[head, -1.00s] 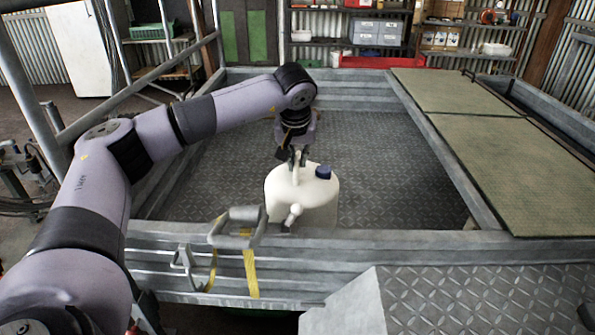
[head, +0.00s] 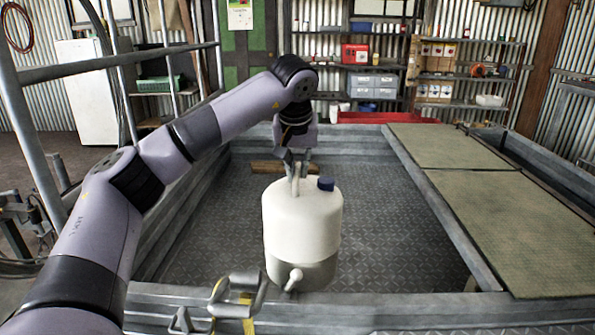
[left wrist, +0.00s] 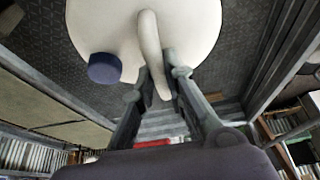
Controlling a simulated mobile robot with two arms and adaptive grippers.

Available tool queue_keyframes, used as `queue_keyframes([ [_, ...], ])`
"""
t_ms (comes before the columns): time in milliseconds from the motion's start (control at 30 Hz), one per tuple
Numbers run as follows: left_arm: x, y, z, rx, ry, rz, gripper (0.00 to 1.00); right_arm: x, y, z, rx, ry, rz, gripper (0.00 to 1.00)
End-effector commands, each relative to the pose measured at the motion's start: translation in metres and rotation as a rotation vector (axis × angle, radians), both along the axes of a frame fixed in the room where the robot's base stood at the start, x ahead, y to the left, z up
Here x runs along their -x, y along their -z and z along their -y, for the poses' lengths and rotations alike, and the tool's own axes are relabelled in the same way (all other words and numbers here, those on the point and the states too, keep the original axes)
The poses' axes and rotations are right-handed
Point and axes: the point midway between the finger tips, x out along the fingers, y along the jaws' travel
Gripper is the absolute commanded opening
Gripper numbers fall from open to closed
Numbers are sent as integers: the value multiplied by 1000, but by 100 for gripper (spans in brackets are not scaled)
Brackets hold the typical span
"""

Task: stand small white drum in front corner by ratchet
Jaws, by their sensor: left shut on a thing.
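The small white drum (head: 302,225) has a blue cap (head: 326,184), a top handle and a white tap low on its near side. It hangs upright from my left gripper (head: 299,160), just inside the front wall of the metal bed (head: 400,300). The gripper is shut on the drum's handle, which shows between the fingers in the left wrist view (left wrist: 150,50). The grey ratchet (head: 240,290) with its yellow strap sits on the front wall, left of and nearer than the drum. My right gripper is out of view.
The chequered bed floor (head: 390,230) is clear around the drum. A wooden block (head: 282,168) lies at the back of the bed. Greenish boards (head: 500,210) cover the right side. A grey rail frame stands at left; shelves line the back.

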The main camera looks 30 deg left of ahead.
Motion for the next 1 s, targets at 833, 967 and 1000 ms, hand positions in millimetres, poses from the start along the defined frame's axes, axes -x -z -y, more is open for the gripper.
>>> queue_keyframes([
  [833,12,2,-100,-2,-396,-2,0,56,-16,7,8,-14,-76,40],
  [967,25,4,-123,-3,-479,-3,0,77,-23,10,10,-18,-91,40],
  [1000,30,4,-131,-3,-503,-3,0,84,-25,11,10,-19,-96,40],
])
